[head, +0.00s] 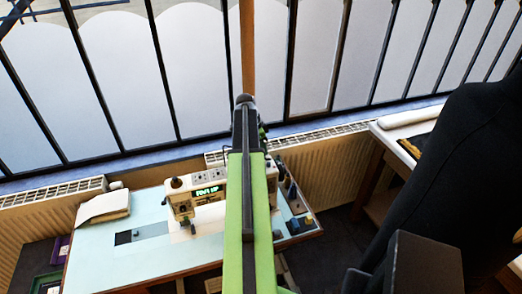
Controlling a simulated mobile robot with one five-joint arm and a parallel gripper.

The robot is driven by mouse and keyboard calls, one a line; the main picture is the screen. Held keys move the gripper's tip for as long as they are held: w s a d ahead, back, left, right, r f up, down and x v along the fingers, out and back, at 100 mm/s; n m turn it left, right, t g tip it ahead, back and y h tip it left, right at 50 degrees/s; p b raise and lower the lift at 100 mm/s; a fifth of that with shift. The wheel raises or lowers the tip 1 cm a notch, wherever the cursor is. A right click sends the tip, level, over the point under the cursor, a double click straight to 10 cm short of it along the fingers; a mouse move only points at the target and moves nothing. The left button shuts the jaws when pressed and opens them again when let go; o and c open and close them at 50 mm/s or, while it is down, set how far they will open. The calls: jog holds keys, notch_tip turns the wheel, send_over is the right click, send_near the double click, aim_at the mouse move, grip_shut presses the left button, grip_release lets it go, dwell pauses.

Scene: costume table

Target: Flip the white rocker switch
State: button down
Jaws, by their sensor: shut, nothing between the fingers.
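I cannot make out a white rocker switch in the head view; it may be too small or hidden behind my arm. A cream sewing machine (182,196) with a lit green display stands on a pale blue table (95,262). My green arm runs up the middle of the picture and covers part of the machine. My gripper (244,99) is at its far end, pointing away toward the windows. It looks shut and empty, and its fingertips are small and dark here.
A white-covered book or pad (104,207) lies at the table's left. Small dark items (290,192) stand at its right. Radiators (48,195) line the wall below barred windows. A large dark form (455,170) fills the right side. A second table (395,146) stands at back right.

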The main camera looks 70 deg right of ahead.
jog(key=shift+s+a+f, duration=0.2)
jog(key=shift+s+a, duration=0.2)
jog(key=shift+s, duration=0.3)
jog(key=r+p, duration=0.3)
jog(key=d+r+p, duration=0.1)
jog(key=p, duration=0.1)
jog(key=shift+w+r, duration=0.25)
jog(key=shift+r, duration=0.15)
jog(key=w+r+p, duration=0.5)
jog(key=r+p, duration=0.3)
jog(key=p, duration=0.1)
jog(key=shift+r, duration=0.4)
